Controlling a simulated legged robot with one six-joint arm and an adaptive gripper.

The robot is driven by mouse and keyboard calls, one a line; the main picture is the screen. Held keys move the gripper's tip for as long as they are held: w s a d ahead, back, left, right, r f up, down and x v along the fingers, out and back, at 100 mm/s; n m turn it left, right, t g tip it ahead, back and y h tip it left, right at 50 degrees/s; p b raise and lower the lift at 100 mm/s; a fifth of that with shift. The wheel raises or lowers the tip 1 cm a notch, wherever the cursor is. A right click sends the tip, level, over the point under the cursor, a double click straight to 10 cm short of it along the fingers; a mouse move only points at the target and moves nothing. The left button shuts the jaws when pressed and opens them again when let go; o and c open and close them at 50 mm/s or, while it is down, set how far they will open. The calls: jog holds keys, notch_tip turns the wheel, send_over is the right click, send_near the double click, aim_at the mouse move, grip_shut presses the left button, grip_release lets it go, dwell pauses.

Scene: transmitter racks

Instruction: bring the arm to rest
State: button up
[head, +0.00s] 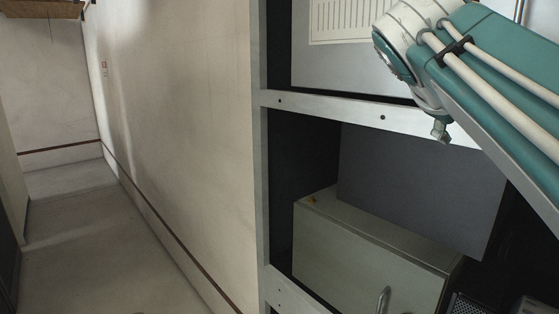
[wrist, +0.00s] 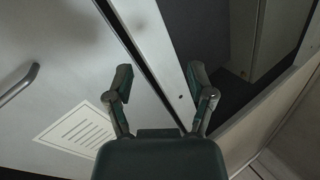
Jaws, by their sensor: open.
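My gripper (wrist: 161,95) shows in the wrist view, its two fingers apart and nothing between them. It is in front of the metal rack, whose pale crossbar (wrist: 170,50) runs behind the fingers. In the head view my teal and white arm comes in from the upper right and crosses in front of the rack's front bar (head: 330,108). The gripper's fingers cannot be made out clearly in the head view.
A grey cabinet (head: 360,255) with a handle sits in the lower rack bay. A vented panel (head: 345,20) is above; the wrist view shows its grille (wrist: 80,128) and a handle (wrist: 20,84). A pale wall (head: 180,120) and clear corridor floor (head: 80,240) lie left.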

jog(key=s+a+f+m+g+y, duration=0.1)
jog(key=s+a+f+y, duration=0.2)
jog(key=f, duration=0.9)
jog(key=s+a+f+m+g+y, duration=0.1)
jog(key=s+a+f+m+y, duration=0.1)
jog(key=s+f, duration=0.4)
jog(key=s+a+f+m+y, duration=0.1)
jog(key=s+a+f+y, duration=0.3)
jog(key=f, duration=1.3)
jog(key=shift+s+f+m+g, duration=0.3)
jog(key=shift+s+f+g, duration=0.1)
jog(key=shift+s, duration=0.2)
jog(key=shift+c, duration=0.3)
